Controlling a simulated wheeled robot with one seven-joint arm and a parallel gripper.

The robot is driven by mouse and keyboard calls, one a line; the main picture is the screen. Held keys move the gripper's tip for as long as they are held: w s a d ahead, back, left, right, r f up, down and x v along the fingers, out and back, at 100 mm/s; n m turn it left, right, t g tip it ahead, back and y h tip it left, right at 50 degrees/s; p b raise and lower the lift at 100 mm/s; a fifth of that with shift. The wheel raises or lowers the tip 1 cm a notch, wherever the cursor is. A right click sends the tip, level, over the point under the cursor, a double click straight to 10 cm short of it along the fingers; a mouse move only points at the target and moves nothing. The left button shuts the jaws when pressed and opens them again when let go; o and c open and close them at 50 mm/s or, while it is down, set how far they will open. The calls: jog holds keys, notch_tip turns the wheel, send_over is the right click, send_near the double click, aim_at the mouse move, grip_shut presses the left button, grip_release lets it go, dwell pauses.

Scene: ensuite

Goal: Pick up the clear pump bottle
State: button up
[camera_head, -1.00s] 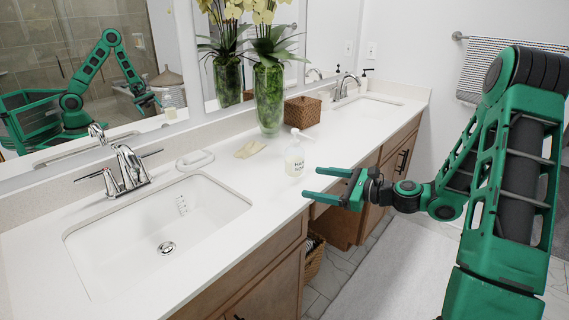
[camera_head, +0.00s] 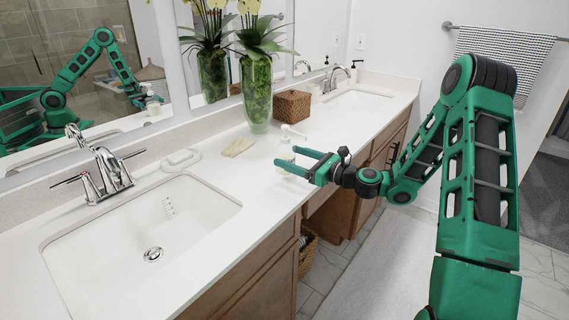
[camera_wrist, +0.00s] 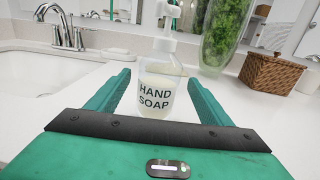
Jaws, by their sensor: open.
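The clear pump bottle (camera_wrist: 157,88) stands upright on the white counter, with a white pump top and "HAND SOAP" lettering. In the head view the bottle (camera_head: 285,155) is partly hidden behind my gripper (camera_head: 296,162). My gripper is open and level, with its two green fingers pointing toward the bottle. In the wrist view the bottle appears between the fingers of my gripper (camera_wrist: 160,92), a little nearer the left finger. I cannot tell whether either finger touches it.
A sink (camera_head: 140,225) with a chrome faucet (camera_head: 105,172) is on the left. A soap dish (camera_head: 181,160), a pale yellowish item (camera_head: 238,147), a green glass vase (camera_head: 257,95) and a woven box (camera_head: 292,106) stand behind the bottle. The counter's front edge lies under my gripper.

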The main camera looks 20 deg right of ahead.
jog(key=shift+x, duration=1.5)
jog(key=c, duration=1.4)
jog(key=shift+c, duration=0.2)
jog(key=shift+r, duration=0.15)
